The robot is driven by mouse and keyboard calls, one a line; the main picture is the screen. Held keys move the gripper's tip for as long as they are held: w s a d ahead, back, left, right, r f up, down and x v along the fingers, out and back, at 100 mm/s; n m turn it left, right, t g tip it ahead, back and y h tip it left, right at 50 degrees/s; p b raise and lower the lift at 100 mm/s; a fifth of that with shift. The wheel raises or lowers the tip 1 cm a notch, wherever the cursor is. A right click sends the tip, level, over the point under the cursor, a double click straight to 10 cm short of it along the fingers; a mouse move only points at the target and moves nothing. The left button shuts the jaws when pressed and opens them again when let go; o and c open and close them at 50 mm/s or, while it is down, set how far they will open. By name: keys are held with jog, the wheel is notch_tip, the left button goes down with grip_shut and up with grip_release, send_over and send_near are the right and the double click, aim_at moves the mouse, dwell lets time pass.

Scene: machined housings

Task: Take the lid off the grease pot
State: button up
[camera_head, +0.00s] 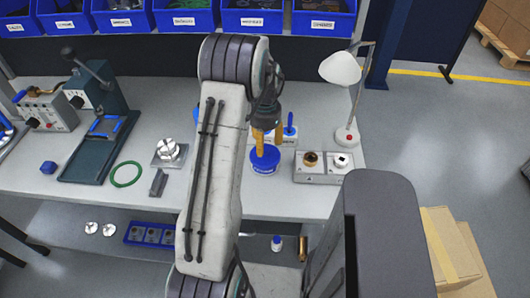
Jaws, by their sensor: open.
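The grease pot (264,168) is a round blue tub with pale markings on its side. It stands upright on the grey bench near the front edge, just right of my arm. Its blue top (267,156) seems to be the lid, seated on it. My gripper (268,148) has orange fingers and points down over the pot. It is open. One finger comes down in front of the pot's top and the other is at its back right. I cannot tell whether they touch the lid.
A grey unit with two round fittings (325,178) stands close right of the pot. A white lamp (341,69) is behind it. Left are a machined metal part (169,151), a green ring (126,174) and a press (100,140). Blue bins (252,22) line the back.

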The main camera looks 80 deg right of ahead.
aim_at(265, 149)
jog(key=shift+d+f, duration=0.1)
jog(key=shift+f, duration=1.6)
jog(key=shift+c, duration=0.2)
grip_shut()
